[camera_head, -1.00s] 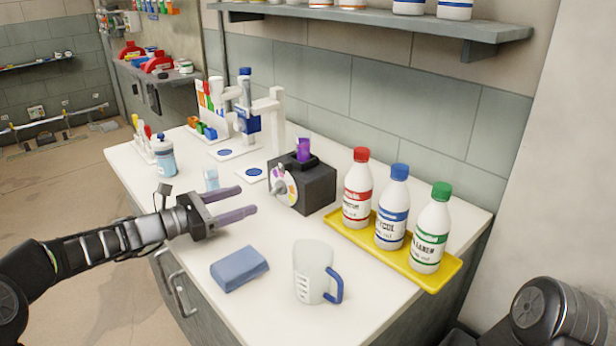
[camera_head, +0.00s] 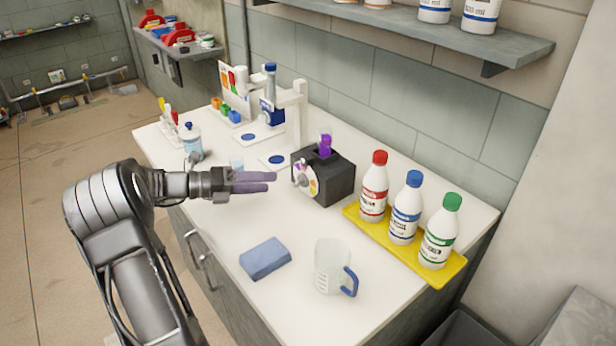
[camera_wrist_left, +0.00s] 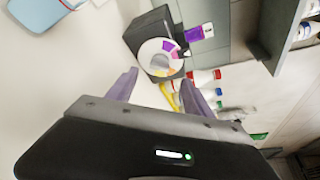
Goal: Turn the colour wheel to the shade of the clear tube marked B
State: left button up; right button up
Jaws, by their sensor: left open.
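The colour wheel (camera_head: 311,181) is a white disc with coloured patches and a grey hub on the front of a black box (camera_head: 333,182). In the left wrist view the wheel (camera_wrist_left: 160,58) faces me, with purple, pink and yellow patches. A clear tube with purple liquid (camera_head: 325,146) stands in the box's top; I cannot read a letter B on it. My left gripper (camera_head: 273,182) is open, its fingers pointing at the wheel, a little short of it. In the left wrist view its fingers (camera_wrist_left: 160,83) are apart with nothing between them. My right gripper is out of view.
A blue block (camera_head: 265,259) and a measuring jug (camera_head: 332,268) stand in front. A yellow tray (camera_head: 451,273) with three capped bottles is right of the box. A spray bottle (camera_head: 191,142), small glass (camera_head: 236,164) and white stand (camera_head: 297,112) are behind or left.

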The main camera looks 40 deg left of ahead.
aim_at(301, 182)
pick_arm(q)
jog(key=p+x, duration=0.1)
jog(key=x, duration=0.6)
jog(key=shift+w+d+f, duration=0.1)
jog(key=shift+w+d, duration=0.1)
jog(key=shift+w, duration=0.15)
jog(key=shift+c, duration=0.6)
grip_shut()
